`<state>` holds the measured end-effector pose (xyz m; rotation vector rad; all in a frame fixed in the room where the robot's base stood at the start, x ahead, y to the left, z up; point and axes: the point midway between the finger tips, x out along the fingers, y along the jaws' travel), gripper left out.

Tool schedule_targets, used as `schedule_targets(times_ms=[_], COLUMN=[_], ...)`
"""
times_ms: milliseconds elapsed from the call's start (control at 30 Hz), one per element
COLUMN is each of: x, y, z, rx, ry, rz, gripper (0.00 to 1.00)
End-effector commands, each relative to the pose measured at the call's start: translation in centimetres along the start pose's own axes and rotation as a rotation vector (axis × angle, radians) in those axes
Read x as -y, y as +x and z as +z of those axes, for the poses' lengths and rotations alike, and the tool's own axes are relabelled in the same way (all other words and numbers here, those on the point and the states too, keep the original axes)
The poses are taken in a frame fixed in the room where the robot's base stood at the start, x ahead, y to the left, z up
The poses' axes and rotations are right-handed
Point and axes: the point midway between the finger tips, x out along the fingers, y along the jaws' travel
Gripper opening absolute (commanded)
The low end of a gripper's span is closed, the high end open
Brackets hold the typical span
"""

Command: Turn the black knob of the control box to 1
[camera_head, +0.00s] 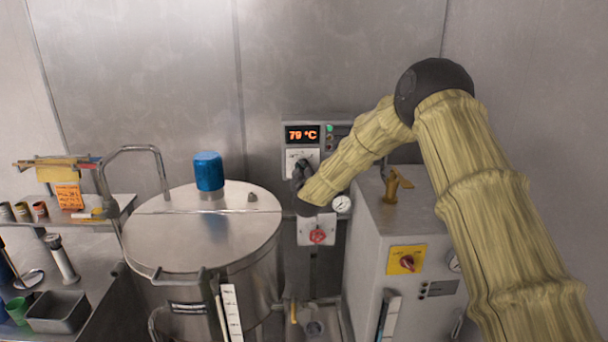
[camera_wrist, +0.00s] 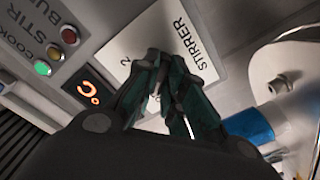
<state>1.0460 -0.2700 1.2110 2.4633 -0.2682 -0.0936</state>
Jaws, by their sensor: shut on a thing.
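The grey control box (camera_head: 318,124) is on the back wall, with an orange display (camera_head: 301,134) reading 79 °C. Below the display is a white dial plate (camera_head: 292,155). In the wrist view the plate (camera_wrist: 128,38) reads STIRRER, and a figure 2 shows beside my fingers. My gripper (camera_head: 299,172) is at this plate, and its dark fingers (camera_wrist: 167,68) close together over the middle of it. It is shut on the black knob, which the fingers almost wholly hide. I cannot tell which number the knob points to.
A steel vat (camera_head: 190,235) with a blue motor cap (camera_head: 209,172) stands left of the box. A grey machine (camera_head: 375,235) with a red switch stands right. Below the box are a red knob (camera_head: 317,236) and a gauge (camera_head: 342,204). Green, amber and red lamps (camera_wrist: 55,52) sit beside the plate.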

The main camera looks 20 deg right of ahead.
Motion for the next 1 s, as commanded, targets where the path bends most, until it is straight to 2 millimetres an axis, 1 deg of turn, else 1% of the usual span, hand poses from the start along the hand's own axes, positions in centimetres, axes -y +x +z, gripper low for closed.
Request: schedule_targets(times_ms=[67,600,800,1000], x=[0.34,0.25,0.12,0.03], y=[0.02,0.02,0.02,0.03], z=[0.45,0.39,0.22,0.13], rx=[-0.002,-0.001,-0.001,-0.001], ry=[0.053,0.483,0.59,0.648], rz=[0.002,0.002,0.001,0.001], gripper=[0.0,0.0,0.0,0.0])
